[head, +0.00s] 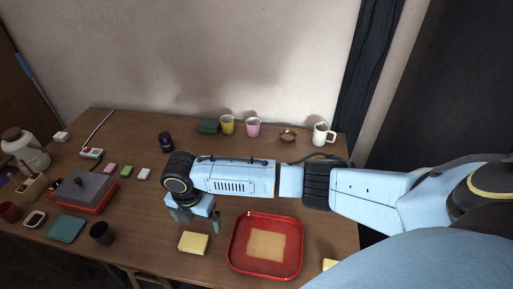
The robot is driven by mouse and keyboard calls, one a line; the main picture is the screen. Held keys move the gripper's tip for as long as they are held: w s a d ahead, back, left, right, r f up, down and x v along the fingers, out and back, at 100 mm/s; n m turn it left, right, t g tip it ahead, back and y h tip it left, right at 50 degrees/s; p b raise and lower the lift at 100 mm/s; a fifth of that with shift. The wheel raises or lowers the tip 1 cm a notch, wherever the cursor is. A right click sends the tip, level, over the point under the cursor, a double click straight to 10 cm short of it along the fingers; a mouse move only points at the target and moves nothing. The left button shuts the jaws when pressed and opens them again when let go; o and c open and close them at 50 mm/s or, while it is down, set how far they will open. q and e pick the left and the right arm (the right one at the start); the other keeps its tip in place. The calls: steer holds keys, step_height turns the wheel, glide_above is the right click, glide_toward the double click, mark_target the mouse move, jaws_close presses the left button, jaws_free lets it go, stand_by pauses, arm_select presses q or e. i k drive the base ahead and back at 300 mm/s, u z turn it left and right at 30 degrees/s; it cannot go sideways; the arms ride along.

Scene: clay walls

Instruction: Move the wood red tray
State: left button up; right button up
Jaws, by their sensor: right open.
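The red tray (291,256) lies flat on the wooden table near its front edge. It has a raised rim and a tan, wood-coloured patch in its middle. My right gripper (197,220) points down to the left of the tray, apart from it. It is open, with nothing seen between its fingers. My right arm reaches across the table from the right, behind the tray. My left gripper is out of view.
A yellow block (193,243) lies just left of the tray, close to my right gripper. Mugs, including a white one (321,134), stand along the back. A red box with a grey lid (85,190) and a dark cup (102,233) are at left.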

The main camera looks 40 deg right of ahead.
mark_target(268, 245)
steer(key=z, duration=1.25)
